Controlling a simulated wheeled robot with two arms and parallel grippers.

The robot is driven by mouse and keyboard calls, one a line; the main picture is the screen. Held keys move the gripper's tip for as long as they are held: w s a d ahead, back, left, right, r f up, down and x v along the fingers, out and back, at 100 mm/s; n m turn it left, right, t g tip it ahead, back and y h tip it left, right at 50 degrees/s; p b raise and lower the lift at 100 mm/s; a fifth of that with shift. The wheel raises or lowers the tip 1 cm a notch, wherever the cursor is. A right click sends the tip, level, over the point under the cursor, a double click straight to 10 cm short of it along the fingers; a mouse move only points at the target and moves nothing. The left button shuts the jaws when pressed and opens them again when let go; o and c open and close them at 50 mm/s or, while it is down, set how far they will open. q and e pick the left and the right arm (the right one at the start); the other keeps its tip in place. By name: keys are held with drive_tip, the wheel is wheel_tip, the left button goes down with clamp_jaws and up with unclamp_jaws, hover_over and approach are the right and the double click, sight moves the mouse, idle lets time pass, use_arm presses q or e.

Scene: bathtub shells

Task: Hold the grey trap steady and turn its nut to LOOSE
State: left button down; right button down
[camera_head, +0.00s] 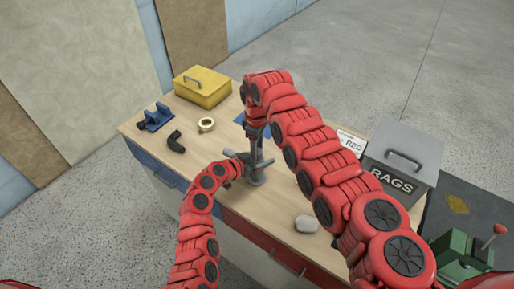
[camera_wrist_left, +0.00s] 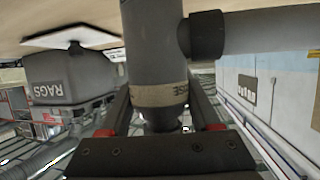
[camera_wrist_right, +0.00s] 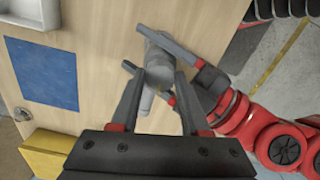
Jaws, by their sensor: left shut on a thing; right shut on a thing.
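The grey trap (camera_head: 257,172) stands upright on the wooden workbench, with a pipe stub out to one side. My left gripper (camera_head: 243,160) comes in low from the left and is shut on the trap's body. In the left wrist view the trap (camera_wrist_left: 152,45) stands between the fingers, with a beige band (camera_wrist_left: 160,95) whose visible letters end in "SE". My right gripper (camera_head: 256,138) points down from above and is shut on the top of the trap, where the nut (camera_wrist_right: 158,78) sits between its fingers. The nut's marking is hidden from me.
A yellow box (camera_head: 202,88), a blue stand (camera_head: 156,118), a black elbow (camera_head: 176,142) and a tape roll (camera_head: 206,124) lie to the left. A pale lump (camera_head: 306,223) lies near the front edge.

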idle(0.5)
drive_tip(key=shift+c, duration=2.1)
unclamp_jaws()
drive_tip(key=shift+o, duration=0.2)
drive_tip(key=shift+s+a, duration=0.1)
